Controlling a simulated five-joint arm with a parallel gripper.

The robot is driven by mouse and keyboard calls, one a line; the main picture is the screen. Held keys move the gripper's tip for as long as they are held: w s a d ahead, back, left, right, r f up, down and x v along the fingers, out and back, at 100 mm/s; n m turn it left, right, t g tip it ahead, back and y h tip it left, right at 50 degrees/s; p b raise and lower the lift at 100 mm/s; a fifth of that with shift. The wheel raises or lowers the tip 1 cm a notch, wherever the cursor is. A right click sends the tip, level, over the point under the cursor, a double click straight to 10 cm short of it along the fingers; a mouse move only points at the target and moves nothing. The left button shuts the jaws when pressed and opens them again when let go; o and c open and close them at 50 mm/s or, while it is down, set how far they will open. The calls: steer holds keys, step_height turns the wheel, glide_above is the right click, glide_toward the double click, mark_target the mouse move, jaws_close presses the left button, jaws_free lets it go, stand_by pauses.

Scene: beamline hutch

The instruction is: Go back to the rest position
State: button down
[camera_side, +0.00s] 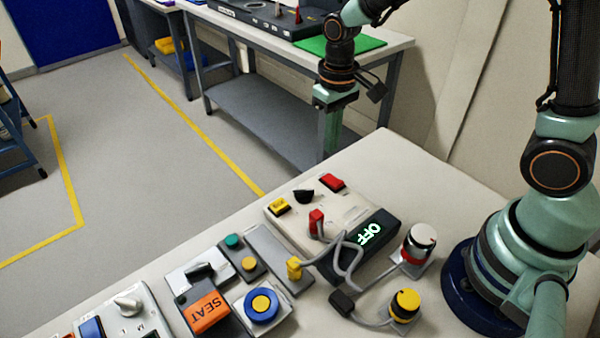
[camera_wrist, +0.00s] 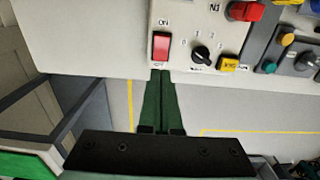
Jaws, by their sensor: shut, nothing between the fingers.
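My gripper (camera_side: 330,154) hangs pointing down at the far edge of the pale table (camera_side: 395,165), beyond the control box (camera_side: 290,226). Its green fingers are together with nothing between them. In the wrist view the closed fingertips (camera_wrist: 161,72) appear just below the red rocker switch (camera_wrist: 161,46) in the picture. I cannot tell whether they touch anything. The control box also carries a black knob (camera_side: 303,195), a yellow button (camera_side: 279,206) and a red plug or lever (camera_side: 316,222).
A switch block with an orange SEAT flap (camera_side: 206,311), a blue button with yellow centre (camera_side: 261,304), cables and two round knobs (camera_side: 419,242) (camera_side: 404,304) crowd the table front. A workbench with a green mat (camera_side: 362,45) stands behind. Open floor (camera_side: 130,180) lies left.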

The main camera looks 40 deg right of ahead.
steer(key=s+d+r+t, duration=0.2)
steer(key=s+r, duration=0.2)
steer(key=r, duration=0.2)
steer(key=s+d+r+t, duration=0.3)
steer(key=s+r, duration=0.1)
steer(key=r, duration=0.3)
steer(key=shift+s+r+t, duration=0.25)
steer(key=shift+t, duration=0.05)
